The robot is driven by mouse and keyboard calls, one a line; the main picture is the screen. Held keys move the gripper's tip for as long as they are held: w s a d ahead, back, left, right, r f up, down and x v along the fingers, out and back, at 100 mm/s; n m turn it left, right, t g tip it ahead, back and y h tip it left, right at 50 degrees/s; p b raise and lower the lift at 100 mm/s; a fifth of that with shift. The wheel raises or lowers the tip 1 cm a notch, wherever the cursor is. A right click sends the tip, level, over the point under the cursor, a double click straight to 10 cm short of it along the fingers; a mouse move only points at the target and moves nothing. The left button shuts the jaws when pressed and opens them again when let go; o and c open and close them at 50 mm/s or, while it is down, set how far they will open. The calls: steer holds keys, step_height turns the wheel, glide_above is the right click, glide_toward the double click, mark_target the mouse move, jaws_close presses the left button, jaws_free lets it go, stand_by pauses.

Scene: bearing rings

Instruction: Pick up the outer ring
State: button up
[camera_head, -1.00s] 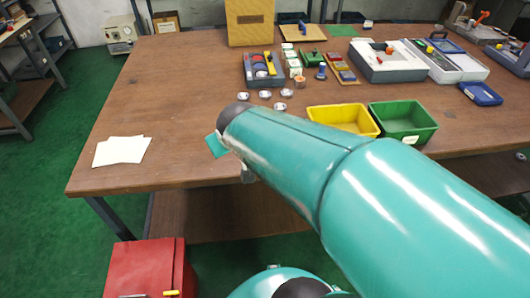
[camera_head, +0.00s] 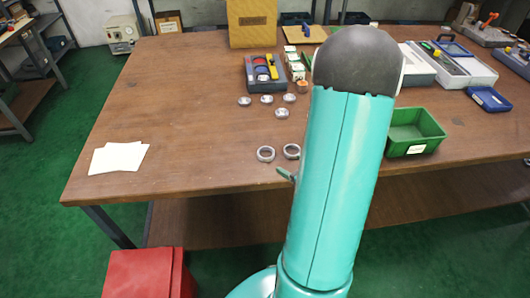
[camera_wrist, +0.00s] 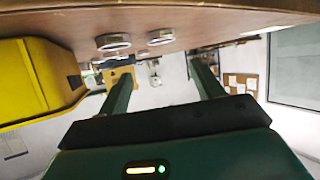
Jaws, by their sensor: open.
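Two larger metal rings lie flat near the table's front edge in the head view, a left ring (camera_head: 265,154) and a right ring (camera_head: 291,151) close to my arm. I cannot tell which is the outer ring. In the wrist view, which looks upside down, two metal rings (camera_wrist: 113,42) (camera_wrist: 161,36) show on the table beyond my fingertips. My gripper (camera_wrist: 160,68) is open and empty, its fingers wide apart and clear of the rings. In the head view my arm mostly hides the gripper.
Several small metal pieces (camera_head: 281,113) lie behind the rings. A green bin (camera_head: 415,150) stands right of my arm. A yellow bin (camera_wrist: 40,80) shows in the wrist view. White sheets (camera_head: 117,158) lie at left. The table (camera_head: 190,120) is clear between sheets and rings.

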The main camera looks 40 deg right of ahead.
mark_target(267, 154)
steer(key=x, duration=1.3)
steer(key=shift+w+a+f, duration=0.1)
steer(key=shift+w+f, duration=0.05)
steer(key=shift+f, duration=0.1)
steer(key=c, duration=0.8)
